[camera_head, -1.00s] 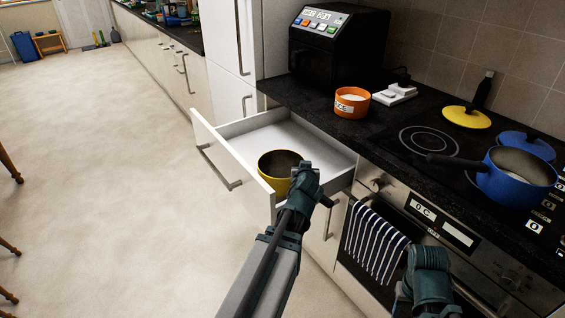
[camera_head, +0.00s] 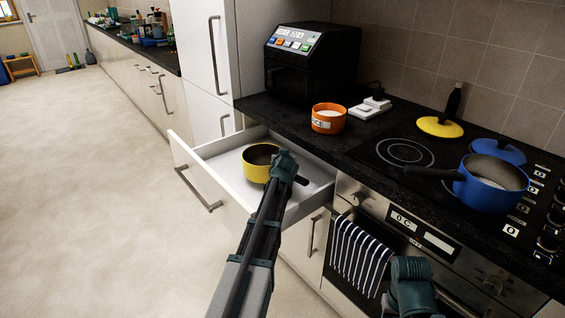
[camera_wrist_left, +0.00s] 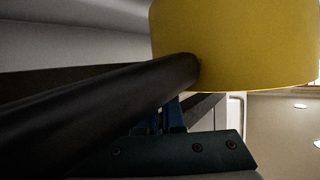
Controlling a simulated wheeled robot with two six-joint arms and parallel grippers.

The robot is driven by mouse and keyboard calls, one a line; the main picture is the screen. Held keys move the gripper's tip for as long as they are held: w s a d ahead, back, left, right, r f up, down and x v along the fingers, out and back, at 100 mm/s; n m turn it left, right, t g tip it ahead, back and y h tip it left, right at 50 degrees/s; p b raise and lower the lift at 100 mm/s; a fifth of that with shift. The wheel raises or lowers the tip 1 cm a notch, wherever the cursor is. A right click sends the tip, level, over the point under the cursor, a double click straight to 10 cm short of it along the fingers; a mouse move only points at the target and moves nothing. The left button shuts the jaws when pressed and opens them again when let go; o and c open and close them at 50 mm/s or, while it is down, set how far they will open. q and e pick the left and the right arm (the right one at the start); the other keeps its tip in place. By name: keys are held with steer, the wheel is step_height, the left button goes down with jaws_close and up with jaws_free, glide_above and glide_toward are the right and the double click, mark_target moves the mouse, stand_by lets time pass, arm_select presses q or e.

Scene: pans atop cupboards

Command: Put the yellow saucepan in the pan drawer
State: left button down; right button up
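The yellow saucepan (camera_head: 256,173) is over the open pan drawer (camera_head: 196,163), inside its outline in the head view. I cannot tell whether its base touches the drawer floor. My left gripper (camera_head: 284,166) is at its dark handle (camera_head: 302,181) and appears shut on it; the fingertips are mostly hidden. In the left wrist view, the handle (camera_wrist_left: 110,95) crosses over the blue fingers (camera_wrist_left: 172,115), and the yellow pan side (camera_wrist_left: 240,45) fills the upper right. My right gripper (camera_head: 410,290) is low in front of the oven, its fingers not clearly visible.
A blue saucepan (camera_head: 488,190) stands on the hob (camera_head: 400,153), with a yellow lid (camera_head: 440,127) and a blue lid (camera_head: 497,151). An orange tub (camera_head: 328,119) and a black appliance (camera_head: 312,62) are on the counter. A striped towel (camera_head: 358,256) hangs on the oven.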

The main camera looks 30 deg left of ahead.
arm_select(q)
steer(key=shift+w+a, duration=0.2)
steer(key=shift+w, duration=0.15)
steer(key=shift+w+a, duration=0.25)
steer(key=shift+w, duration=0.25)
steer(key=f+b, duration=0.3)
steer(key=shift+s+d+f, duration=0.1)
steer(key=shift+s+f, duration=0.1)
steer(key=shift+f, duration=0.05)
steer(key=shift+f+b, duration=0.15)
steer(key=shift+b, duration=0.25)
steer(key=c, duration=1)
jaws_free()
steer(key=shift+c, duration=0.2)
steer(key=shift+r, duration=0.2)
